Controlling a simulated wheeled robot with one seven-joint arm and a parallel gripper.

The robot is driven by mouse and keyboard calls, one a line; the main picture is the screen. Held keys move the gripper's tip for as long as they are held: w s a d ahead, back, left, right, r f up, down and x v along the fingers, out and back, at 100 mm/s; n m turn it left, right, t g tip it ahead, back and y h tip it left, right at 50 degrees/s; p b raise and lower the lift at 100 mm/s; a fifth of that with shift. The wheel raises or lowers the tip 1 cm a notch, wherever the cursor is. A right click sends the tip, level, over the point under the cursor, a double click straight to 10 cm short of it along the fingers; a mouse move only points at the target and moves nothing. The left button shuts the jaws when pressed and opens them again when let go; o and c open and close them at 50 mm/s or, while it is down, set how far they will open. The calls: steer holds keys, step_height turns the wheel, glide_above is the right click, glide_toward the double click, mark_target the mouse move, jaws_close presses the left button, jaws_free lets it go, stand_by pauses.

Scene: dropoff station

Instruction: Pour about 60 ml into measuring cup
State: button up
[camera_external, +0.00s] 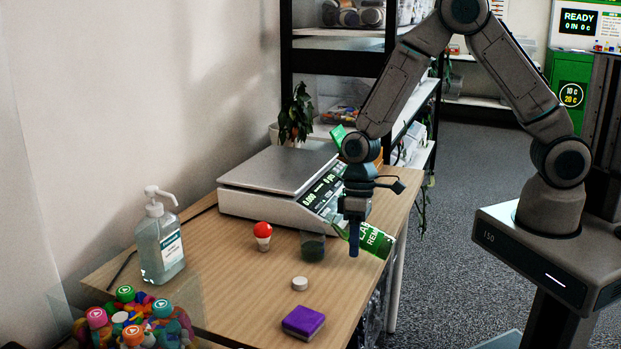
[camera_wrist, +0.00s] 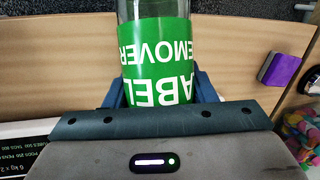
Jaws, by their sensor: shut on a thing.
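My gripper (camera_external: 354,243) is shut on a clear bottle with a green "LABEL REMOVER" label (camera_external: 376,241). The bottle is held well tilted above the wooden table, its neck end toward the left and its base toward the right. A small clear measuring cup (camera_external: 312,246) with a dark greenish look stands upright on the table, just left of the bottle's neck end. I cannot see a stream or read the cup's level. In the wrist view the green label (camera_wrist: 160,62) sits between the blue fingers of my gripper (camera_wrist: 160,92); the cup is not visible there.
A bench scale (camera_external: 282,190) stands behind the cup. A pump bottle (camera_external: 160,245) and a tub of colourful pieces (camera_external: 135,320) are at left.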

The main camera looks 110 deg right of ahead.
mark_target(344, 235)
steer(key=shift+f+b, duration=0.3)
steer(key=shift+b, duration=0.25)
steer(key=shift+r, duration=0.15)
steer(key=shift+d+t, duration=0.1)
steer(key=shift+t, duration=0.2)
stand_by(1.2)
steer(key=f+b, duration=0.1)
steer(key=b, duration=0.1)
steer(key=shift+w+d+h+b, duration=0.1)
steer(key=shift+w+h+b, duration=0.05)
steer(key=shift+h+b, duration=0.25)
steer(key=t+h+b, duration=0.1)
steer(key=b, duration=0.2)
steer(key=w+d+r+t+h+b, duration=0.1)
steer(key=b, duration=0.3)
steer(key=shift+w+r+t, duration=0.15)
steer(key=shift+t, duration=0.25)
steer(key=b, duration=0.2)
steer(key=t+h+b, duration=0.1)
steer(key=b, duration=0.2)
steer(key=shift+w+d+r+n, duration=0.3)
steer(key=shift+r+n, duration=0.05)
steer(key=shift+n, duration=0.05)
steer(key=shift+t+h+b, duration=0.3)
steer(key=shift+b, duration=0.35)
